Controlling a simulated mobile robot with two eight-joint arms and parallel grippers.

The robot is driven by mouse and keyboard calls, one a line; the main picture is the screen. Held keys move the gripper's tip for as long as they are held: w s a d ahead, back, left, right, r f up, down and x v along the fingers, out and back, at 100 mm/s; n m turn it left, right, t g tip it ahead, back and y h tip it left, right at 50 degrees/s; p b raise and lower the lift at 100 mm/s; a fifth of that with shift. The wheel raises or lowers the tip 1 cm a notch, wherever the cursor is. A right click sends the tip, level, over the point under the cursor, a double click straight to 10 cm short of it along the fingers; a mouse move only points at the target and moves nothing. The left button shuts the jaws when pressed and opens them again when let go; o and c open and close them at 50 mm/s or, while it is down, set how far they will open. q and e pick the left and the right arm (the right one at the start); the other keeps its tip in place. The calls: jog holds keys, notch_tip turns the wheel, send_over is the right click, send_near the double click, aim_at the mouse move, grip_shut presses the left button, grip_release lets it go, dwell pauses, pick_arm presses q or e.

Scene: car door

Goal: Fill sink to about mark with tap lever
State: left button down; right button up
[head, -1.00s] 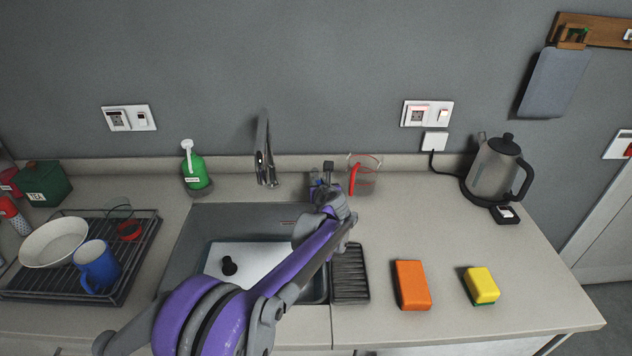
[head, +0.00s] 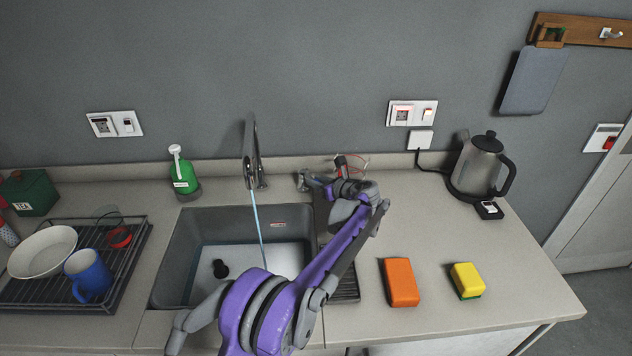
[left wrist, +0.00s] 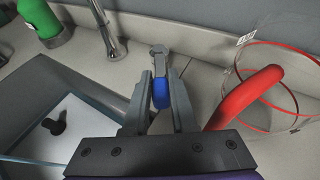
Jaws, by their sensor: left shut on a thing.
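The grey tap (head: 251,160) stands behind the sink (head: 180,245), and a thin stream of water (head: 257,220) runs from it into the sink. A small mark label (head: 279,225) is on the sink's back wall. A black plug (head: 220,268) shows on the pale sink floor; I cannot tell the water level. My left gripper (head: 313,183) is right of the tap at the counter's back. In the left wrist view, my left gripper (left wrist: 160,92) is shut on the tap lever's blue part (left wrist: 161,94). My right gripper is out of view.
A clear red-handled jug (left wrist: 270,90) stands close right of my left gripper. A green soap bottle (head: 184,175) is left of the tap. A dish rack (head: 120,270) is left.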

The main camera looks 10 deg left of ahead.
pick_arm(q)
jog(key=c, duration=0.7)
grip_release()
jog(key=b+v, duration=0.1)
jog(key=v, duration=0.9)
jog(key=shift+s+d+r, duration=0.25)
